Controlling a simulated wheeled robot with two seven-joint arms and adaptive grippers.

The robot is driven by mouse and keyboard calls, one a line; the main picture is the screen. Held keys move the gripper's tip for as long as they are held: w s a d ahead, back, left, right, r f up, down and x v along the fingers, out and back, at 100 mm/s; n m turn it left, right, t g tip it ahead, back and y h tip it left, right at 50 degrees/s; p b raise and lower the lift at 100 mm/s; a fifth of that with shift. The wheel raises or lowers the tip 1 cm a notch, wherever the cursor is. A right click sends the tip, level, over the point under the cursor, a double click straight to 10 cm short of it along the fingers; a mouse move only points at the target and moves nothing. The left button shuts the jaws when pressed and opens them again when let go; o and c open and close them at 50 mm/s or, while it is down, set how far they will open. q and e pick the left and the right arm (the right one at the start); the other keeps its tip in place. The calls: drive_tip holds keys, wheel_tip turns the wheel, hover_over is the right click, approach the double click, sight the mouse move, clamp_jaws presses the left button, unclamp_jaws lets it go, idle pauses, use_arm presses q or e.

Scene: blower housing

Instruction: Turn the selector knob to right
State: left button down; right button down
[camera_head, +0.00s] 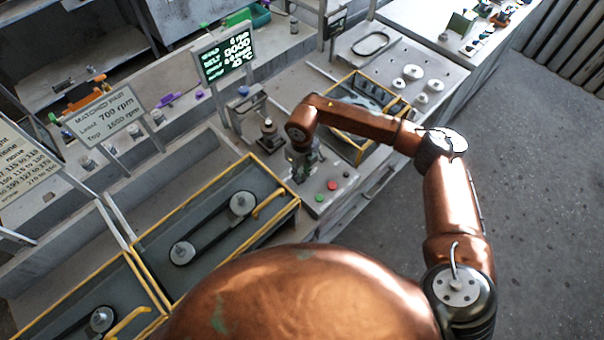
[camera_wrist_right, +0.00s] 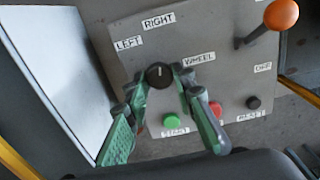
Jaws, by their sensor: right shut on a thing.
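The selector knob (camera_wrist_right: 160,73) is a small round black knob with a short white mark, on a grey control panel (camera_wrist_right: 225,30). Its mark points about straight up in the right wrist view, roughly toward the RIGHT label (camera_wrist_right: 158,20). The LEFT label (camera_wrist_right: 128,43) is up and left of the knob, the WHEEL label (camera_wrist_right: 199,59) right of it. My right gripper (camera_wrist_right: 160,82) has its green fingers shut on the knob, one on each side. In the head view my right gripper (camera_head: 302,165) is over the panel and hides the knob. My left gripper is not in view.
On the panel are a green button (camera_wrist_right: 172,121), a red button (camera_wrist_right: 215,108), a black button (camera_wrist_right: 253,102) and an orange-tipped lever (camera_wrist_right: 281,15). A yellow-edged belt tray (camera_head: 160,232) lies left of the panel, another yellow-framed tray (camera_head: 360,150) behind it.

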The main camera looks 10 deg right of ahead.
sight(302, 177)
drive_tip(key=c, duration=1.6)
unclamp_jaws()
wheel_tip(302, 177, up, 12)
